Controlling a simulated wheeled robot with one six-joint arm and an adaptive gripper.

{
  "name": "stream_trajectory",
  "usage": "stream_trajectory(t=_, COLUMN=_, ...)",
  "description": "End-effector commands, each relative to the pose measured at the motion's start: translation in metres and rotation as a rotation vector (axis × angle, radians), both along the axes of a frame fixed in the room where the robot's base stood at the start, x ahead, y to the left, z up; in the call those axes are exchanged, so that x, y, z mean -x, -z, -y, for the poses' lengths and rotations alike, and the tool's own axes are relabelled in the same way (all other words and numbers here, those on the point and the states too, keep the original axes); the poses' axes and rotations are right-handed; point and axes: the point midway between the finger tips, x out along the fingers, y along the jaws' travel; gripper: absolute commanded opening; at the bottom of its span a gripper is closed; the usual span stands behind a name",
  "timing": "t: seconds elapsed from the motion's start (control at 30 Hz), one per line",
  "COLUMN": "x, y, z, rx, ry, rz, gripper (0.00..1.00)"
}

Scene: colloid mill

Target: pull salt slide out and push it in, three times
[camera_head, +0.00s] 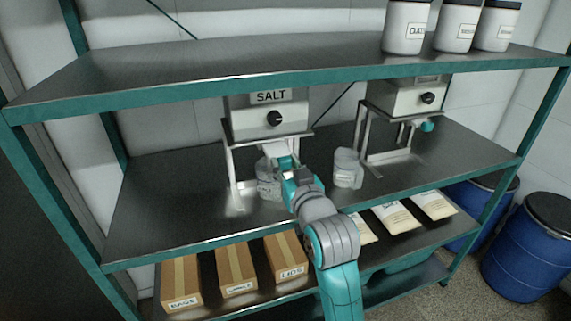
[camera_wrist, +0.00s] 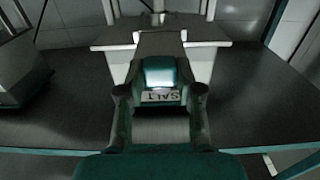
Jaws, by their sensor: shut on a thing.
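The salt dispenser (camera_head: 268,120) is a pale box with a SALT label and a black knob, on a metal stand on the middle shelf. Its slide ends in a teal handle marked SALT (camera_wrist: 160,78). A length of pale metal slide plate (camera_wrist: 160,44) shows between the handle and the dispenser in the wrist view. My gripper (camera_wrist: 160,94) is shut on the handle, one finger on each side. In the head view my gripper (camera_head: 286,172) is in front of the stand and hides part of the handle. A clear jar (camera_head: 267,186) stands below, partly hidden by my gripper.
A second dispenser (camera_head: 401,97) with a teal handle (camera_head: 427,126) stands to the right. Another clear jar (camera_head: 346,170) stands between the two. The upper shelf (camera_head: 200,75) passes above my arm. The middle shelf is free at left (camera_head: 165,205).

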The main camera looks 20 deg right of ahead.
Motion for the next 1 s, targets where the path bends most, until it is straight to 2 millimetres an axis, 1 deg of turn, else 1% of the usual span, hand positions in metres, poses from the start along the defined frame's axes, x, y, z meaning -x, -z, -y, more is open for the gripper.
stream_trajectory(t=0.03, x=0.0, y=0.0, z=0.0, rx=0.0, ry=0.0, rz=0.0, gripper=0.38)
stream_trajectory(t=0.07, x=0.0, y=0.0, z=0.0, rx=0.0, ry=0.0, rz=0.0, gripper=0.45)
stream_trajectory(t=0.1, x=0.0, y=0.0, z=0.0, rx=0.0, ry=0.0, rz=0.0, gripper=0.55)
stream_trajectory(t=0.13, x=0.0, y=0.0, z=0.0, rx=0.0, ry=0.0, rz=0.0, gripper=0.6)
stream_trajectory(t=0.43, x=0.001, y=0.0, z=0.0, rx=0.0, ry=0.0, rz=0.0, gripper=0.6)
stream_trajectory(t=0.53, x=0.007, y=0.0, z=0.0, rx=0.0, ry=0.0, rz=0.001, gripper=0.6)
stream_trajectory(t=0.67, x=0.025, y=0.0, z=0.0, rx=0.0, ry=0.0, rz=0.001, gripper=0.6)
stream_trajectory(t=0.8, x=0.047, y=0.0, z=0.0, rx=0.0, ry=0.0, rz=0.001, gripper=0.6)
stream_trajectory(t=0.9, x=0.061, y=0.0, z=0.0, rx=0.0, ry=0.0, rz=0.001, gripper=0.6)
stream_trajectory(t=1.0, x=0.07, y=0.001, z=0.0, rx=0.0, ry=0.0, rz=0.0, gripper=0.6)
